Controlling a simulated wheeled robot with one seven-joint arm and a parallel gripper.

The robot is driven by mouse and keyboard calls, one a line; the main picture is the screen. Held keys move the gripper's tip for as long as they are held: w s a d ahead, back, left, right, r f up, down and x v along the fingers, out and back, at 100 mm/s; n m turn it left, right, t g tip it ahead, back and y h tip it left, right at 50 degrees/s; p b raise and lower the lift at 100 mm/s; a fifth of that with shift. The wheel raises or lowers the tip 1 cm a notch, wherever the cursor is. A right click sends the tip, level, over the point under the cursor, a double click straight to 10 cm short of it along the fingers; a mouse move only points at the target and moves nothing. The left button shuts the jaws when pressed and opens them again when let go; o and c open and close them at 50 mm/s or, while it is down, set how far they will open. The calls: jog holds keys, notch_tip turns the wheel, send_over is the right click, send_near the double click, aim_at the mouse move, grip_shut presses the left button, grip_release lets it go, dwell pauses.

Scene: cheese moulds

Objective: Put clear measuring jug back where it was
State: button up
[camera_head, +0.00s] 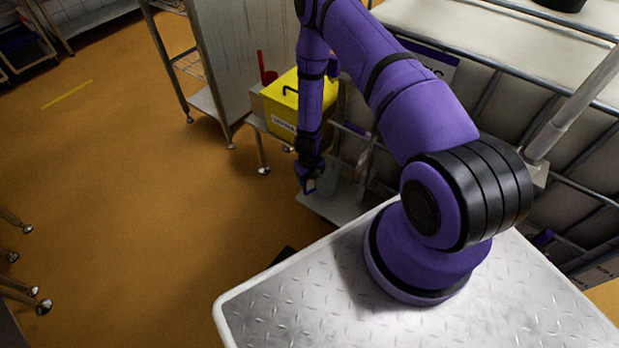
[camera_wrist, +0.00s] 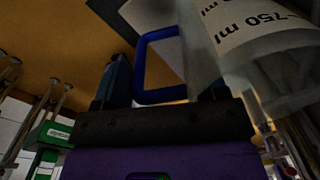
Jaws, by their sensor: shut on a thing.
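The clear measuring jug (camera_head: 329,178) hangs at my gripper (camera_head: 308,176), low down in the middle of the head view. It is see-through, with a blue loop handle on its left side. In the wrist view the jug (camera_wrist: 270,60) fills the upper right, with a "750 ml" mark on its wall, and the blue handle (camera_wrist: 140,68) lies in front of my gripper. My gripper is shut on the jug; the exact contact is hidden. A low grey shelf (camera_head: 318,208) shows below the jug; I cannot tell whether they touch.
A yellow box (camera_head: 283,112) stands on a stand just behind the arm, with a red-handled item (camera_head: 266,68) beside it. A steel cabinet (camera_head: 226,60) is behind. A caged white tank (camera_head: 480,90) stands at the right.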

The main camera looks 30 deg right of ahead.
jog(key=shift+f, duration=0.4)
jog(key=o, duration=1.3)
